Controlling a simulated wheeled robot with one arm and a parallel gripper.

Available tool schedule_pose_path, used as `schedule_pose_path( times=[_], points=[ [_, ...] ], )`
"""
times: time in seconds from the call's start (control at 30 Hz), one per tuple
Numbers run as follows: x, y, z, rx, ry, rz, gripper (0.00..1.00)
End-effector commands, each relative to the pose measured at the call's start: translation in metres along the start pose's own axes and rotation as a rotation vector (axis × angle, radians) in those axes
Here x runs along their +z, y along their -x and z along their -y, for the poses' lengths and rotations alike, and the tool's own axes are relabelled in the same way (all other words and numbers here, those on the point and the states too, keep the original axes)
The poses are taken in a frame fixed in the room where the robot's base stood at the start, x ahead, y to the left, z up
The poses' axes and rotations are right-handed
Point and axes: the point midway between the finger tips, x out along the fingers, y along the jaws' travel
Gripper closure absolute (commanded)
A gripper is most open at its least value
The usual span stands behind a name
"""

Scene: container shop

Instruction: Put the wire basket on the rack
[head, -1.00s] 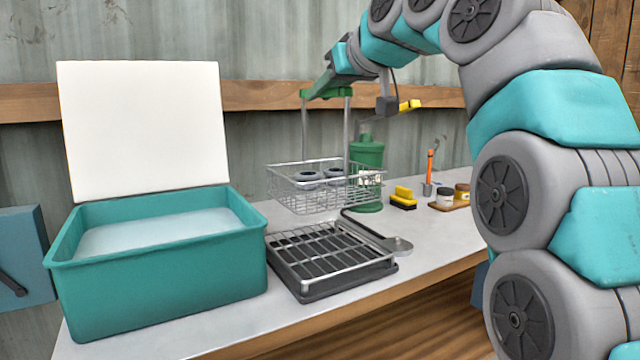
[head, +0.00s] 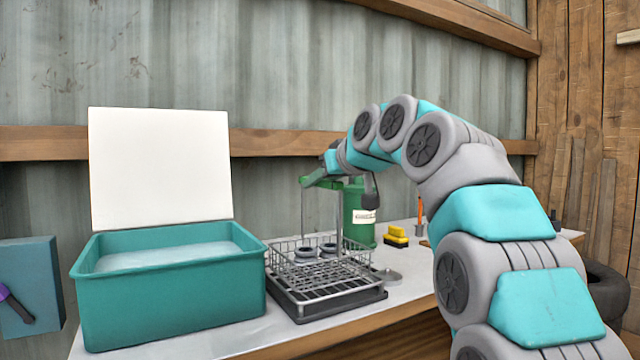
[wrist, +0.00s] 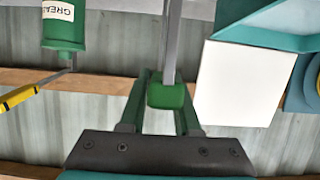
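The wire basket (head: 320,270) holds a few dark-grey ring-shaped parts (head: 305,254) and hangs upright from its tall grey side bars. My gripper (wrist: 165,105) is shut on the basket's green handle (wrist: 168,93), its fingers on either side of it. In the head view my gripper (head: 322,181) is above the basket. The basket is low over the rack (head: 345,305), a dark tray with metal bars on the bench. I cannot tell whether its bottom touches the bars. Much of the rack's back is hidden behind the basket.
A teal tub (head: 165,295) with pale liquid and a raised white lid (head: 160,168) stands left of the rack. The corrugated wall (head: 270,95) is behind.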

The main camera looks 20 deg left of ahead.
Motion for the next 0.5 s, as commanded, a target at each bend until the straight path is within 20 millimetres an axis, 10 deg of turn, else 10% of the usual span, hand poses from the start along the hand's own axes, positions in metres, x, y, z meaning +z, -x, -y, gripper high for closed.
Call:
schedule_pose_path(
  times=[0.5],
  points=[
    [-0.0004, 0.002, 0.0001, 0.0, 0.0, -0.001, 0.46]
  ],
)
